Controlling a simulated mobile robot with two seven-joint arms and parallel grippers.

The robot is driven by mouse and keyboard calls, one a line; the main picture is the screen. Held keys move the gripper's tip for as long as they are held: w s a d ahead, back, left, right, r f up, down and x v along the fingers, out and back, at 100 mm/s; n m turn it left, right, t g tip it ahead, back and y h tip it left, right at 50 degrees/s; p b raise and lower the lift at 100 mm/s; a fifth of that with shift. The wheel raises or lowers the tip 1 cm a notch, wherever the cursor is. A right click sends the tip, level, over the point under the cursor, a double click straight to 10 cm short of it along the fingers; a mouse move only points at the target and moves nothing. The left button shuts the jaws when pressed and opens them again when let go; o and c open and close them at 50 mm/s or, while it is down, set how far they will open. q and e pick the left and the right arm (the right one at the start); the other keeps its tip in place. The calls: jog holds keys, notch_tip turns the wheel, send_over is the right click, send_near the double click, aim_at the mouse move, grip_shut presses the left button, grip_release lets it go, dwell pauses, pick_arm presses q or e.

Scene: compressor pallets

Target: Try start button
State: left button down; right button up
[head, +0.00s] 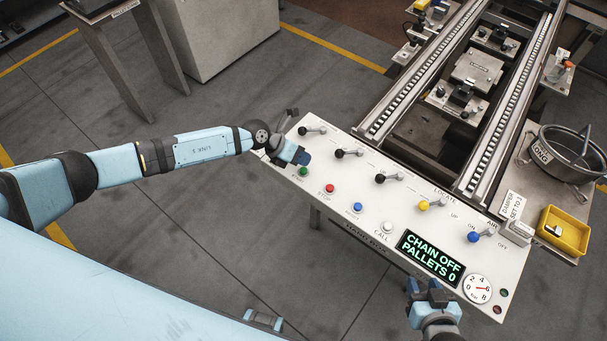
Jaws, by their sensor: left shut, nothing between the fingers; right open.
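The green start button (303,171) is at the left end of the white control panel, with its label partly readable below it. My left gripper (303,159) is shut and empty, with its tips just above the green button in the picture. I cannot tell whether they touch it. The panel's display (430,256) reads "CHAIN OFF PALLETS 0". My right gripper (431,286) is open and empty at the panel's front edge, below the display.
A red stop button (329,188), a blue button (357,207) and a white call button (387,228) sit along the panel. Several levers stand behind them. A dial gauge (477,288) is at the right. A conveyor (424,82) runs behind; a yellow bin (563,231) stands right.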

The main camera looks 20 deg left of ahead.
aim_at(304, 171)
pick_arm(q)
jog(key=shift+f, duration=0.55)
dwell(0.4)
dwell(0.6)
dwell(0.6)
jog(key=shift+f+b, duration=0.35)
jog(key=shift+f, duration=0.05)
jog(key=shift+f, duration=0.1)
